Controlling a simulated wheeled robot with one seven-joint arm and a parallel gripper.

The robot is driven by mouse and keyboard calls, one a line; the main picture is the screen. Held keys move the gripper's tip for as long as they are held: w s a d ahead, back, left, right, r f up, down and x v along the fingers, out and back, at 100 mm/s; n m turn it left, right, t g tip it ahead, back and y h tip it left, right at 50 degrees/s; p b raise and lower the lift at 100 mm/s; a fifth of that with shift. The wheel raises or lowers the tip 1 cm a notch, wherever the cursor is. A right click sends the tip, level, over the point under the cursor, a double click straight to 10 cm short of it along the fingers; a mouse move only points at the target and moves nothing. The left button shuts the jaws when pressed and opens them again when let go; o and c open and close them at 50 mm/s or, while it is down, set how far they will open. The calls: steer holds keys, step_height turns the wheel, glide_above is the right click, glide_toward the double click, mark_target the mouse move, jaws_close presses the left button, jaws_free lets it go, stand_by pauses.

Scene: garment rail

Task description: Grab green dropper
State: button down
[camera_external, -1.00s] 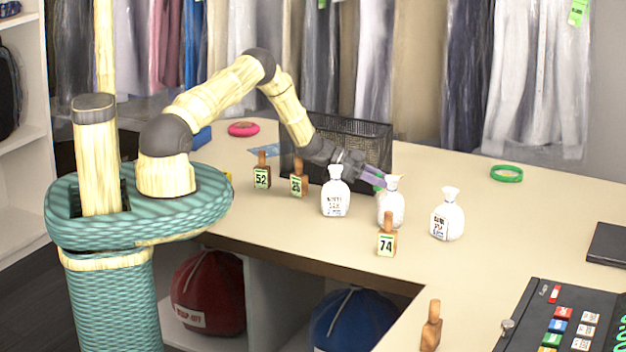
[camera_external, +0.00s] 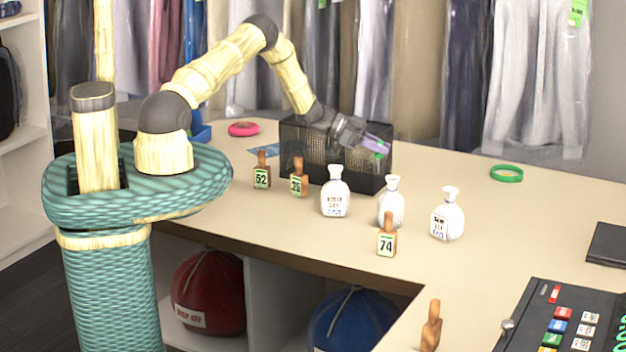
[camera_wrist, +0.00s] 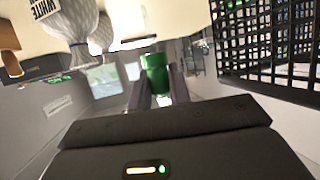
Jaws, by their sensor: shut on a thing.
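The green dropper (camera_wrist: 155,70) is a small green cylinder held between the fingers of my gripper (camera_wrist: 158,88) in the wrist view. In the external view my gripper (camera_external: 377,146) is shut on it, and a bit of green shows at the fingertips. It is raised above the table in front of the right part of the black mesh basket, behind the white bottles. The dropper's far end is hidden in the wrist view.
Three white bottles, left (camera_external: 335,192), middle (camera_external: 391,203) and right (camera_external: 447,214), stand near the gripper. Numbered wooden tags, including 74 (camera_external: 387,237), stand around them. The black mesh basket (camera_external: 340,160) is behind. The table's right side around a green ring (camera_external: 507,173) is mostly clear.

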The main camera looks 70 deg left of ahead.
step_height(320, 180, up, 9)
steer(key=p, duration=0.4)
steer(key=shift+f, duration=0.1)
